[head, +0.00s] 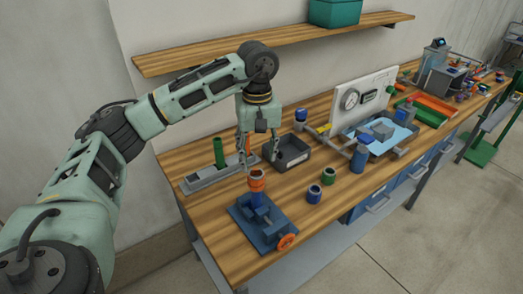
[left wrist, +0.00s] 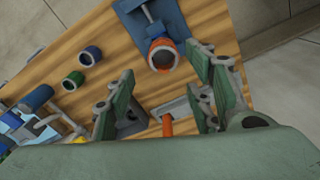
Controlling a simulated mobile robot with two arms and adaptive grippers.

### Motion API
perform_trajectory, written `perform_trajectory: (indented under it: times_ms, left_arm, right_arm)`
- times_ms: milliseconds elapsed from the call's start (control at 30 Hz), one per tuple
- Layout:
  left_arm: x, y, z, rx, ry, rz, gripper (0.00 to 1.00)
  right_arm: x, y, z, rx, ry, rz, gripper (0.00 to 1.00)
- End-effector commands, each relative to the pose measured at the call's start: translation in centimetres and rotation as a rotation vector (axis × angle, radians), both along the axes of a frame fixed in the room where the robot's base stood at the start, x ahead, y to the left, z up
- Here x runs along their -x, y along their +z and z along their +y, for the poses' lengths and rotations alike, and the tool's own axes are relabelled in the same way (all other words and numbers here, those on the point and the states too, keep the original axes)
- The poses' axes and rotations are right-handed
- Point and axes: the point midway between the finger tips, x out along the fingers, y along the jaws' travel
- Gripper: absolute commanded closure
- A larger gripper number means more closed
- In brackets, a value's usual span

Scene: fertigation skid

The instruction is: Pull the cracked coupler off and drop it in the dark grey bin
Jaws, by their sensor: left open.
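An orange coupler (head: 256,183) sits on top of an upright blue pipe held in a blue vise (head: 271,236) near the front left of the bench. A crack is too small to make out. In the left wrist view the orange coupler (left wrist: 163,55) shows from above as a ring. My left gripper (head: 257,164) points down, open and empty, above and slightly behind the coupler, apart from it. In the left wrist view its fingers (left wrist: 160,75) are spread wide. The dark grey bin (head: 297,163) stands just right of the gripper. My right gripper is not in view.
A grey rack (head: 203,180) with a green post (head: 219,153) is at left. A blue coupler (head: 314,194) and a green coupler (head: 328,176) stand right of the vise. A gauge panel (head: 362,99) and blue tray are farther right. A wooden shelf (head: 210,53) hangs above.

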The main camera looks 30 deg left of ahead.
Motion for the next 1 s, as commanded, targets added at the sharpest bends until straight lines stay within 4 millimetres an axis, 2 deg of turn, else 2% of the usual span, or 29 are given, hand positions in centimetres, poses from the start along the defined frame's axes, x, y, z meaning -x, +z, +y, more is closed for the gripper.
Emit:
perform_trajectory:
  times_ms: [500, 633, 867, 1000]
  left_arm:
    - [0.1, -6.7, -0.1, 0.003, -0.001, 0.003, 0.51]
    - [0.1, -7.4, -0.1, 0.003, -0.001, 0.003, 0.51]
    - [0.1, -7.6, -0.1, 0.004, -0.001, 0.001, 0.51]
    - [0.1, -7.5, -0.1, 0.004, -0.001, 0.001, 0.61]
  right_arm:
    - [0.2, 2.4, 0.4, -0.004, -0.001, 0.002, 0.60]
    - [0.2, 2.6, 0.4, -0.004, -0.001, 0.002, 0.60]
    - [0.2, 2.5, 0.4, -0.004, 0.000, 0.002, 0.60]
    - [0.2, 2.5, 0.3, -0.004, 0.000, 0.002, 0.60]
